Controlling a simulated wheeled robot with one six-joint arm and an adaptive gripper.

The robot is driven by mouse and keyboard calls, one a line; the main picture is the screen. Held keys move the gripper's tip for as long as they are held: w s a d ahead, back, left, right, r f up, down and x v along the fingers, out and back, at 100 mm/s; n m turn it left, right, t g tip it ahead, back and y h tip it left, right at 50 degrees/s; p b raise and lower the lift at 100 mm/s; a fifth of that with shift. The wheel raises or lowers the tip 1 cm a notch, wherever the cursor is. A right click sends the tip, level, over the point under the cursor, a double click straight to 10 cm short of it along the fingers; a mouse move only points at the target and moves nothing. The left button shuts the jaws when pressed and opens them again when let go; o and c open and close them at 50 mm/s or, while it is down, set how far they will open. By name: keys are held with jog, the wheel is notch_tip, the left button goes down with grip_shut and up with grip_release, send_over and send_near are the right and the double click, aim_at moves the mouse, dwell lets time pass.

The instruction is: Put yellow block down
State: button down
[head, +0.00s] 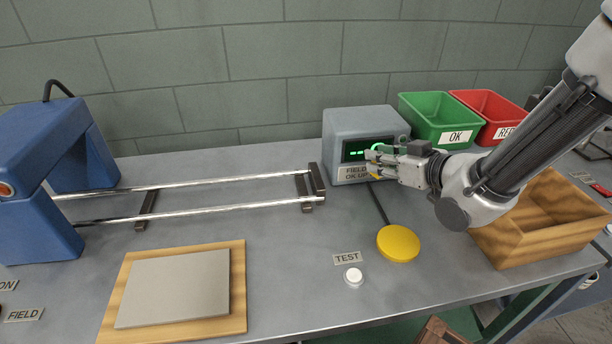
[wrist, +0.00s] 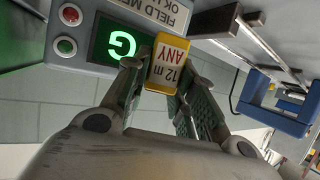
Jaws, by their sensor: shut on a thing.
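My gripper (head: 374,164) is shut on a small yellow block (wrist: 165,62) with a pale label reading "12 m ANY". The label appears upside down in the wrist view. The fingers (wrist: 155,80) hold the block between their tips, in front of the grey field meter (head: 362,122). In the head view only a little yellow of the block shows at the fingertips, and the rest is hidden by the gripper. I cannot tell whether the block touches the meter; it seems held above the table.
A flat yellow round pad (head: 398,244) lies on the bench below my gripper, near a white TEST button (head: 353,275). A wooden box (head: 548,222) and green OK (head: 440,122) and red (head: 488,108) bins are right. Rails (head: 200,208), a blue machine (head: 50,180) and a grey plate (head: 175,288) are left.

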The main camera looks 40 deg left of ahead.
notch_tip(320, 180, down, 10)
dwell(0.5)
jog(key=shift+f, duration=0.1)
jog(key=c, duration=1.2)
grip_release()
